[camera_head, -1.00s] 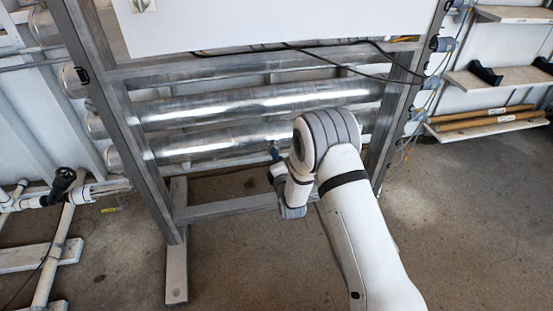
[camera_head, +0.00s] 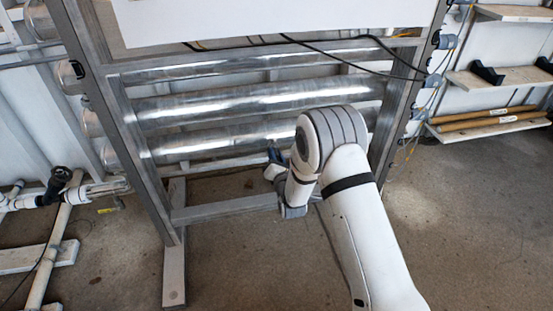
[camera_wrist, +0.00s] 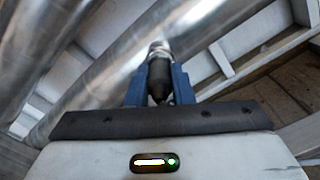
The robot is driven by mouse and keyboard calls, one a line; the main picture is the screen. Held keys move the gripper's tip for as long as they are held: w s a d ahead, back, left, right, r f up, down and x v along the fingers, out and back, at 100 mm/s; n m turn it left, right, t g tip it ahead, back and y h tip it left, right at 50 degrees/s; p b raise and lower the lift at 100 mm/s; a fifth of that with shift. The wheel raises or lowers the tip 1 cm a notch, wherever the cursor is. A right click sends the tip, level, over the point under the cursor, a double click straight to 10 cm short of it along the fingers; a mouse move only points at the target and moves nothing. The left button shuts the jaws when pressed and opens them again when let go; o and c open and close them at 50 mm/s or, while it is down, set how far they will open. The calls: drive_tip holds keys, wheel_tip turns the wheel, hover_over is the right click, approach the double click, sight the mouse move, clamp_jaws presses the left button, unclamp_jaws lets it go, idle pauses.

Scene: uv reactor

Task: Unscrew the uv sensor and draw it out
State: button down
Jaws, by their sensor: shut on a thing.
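The uv sensor (camera_wrist: 159,72) is a dark cylinder with a tapered near end, seen in the wrist view. Its far end meets a bright metal fitting (camera_wrist: 158,48) at the side of a shiny reactor tube (camera_wrist: 110,75). My gripper (camera_wrist: 158,82) is shut on the sensor, with one blue finger on each side of it. The sensor is too small and covered to make out there. I cannot tell whether its thread is still engaged.
A grey metal frame (camera_head: 135,150) surrounds the stacked tubes, with a low crossbar (camera_head: 225,207) under my wrist. Black cables (camera_head: 340,58) hang across the top. White piping (camera_head: 50,235) stands at left and shelves (camera_head: 490,80) at right. The floor in front is clear.

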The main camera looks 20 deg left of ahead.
drive_tip(key=shift+w+n, duration=0.1)
drive_tip(key=shift+n, duration=0.8)
drive_tip(key=c, duration=1.2)
unclamp_jaws()
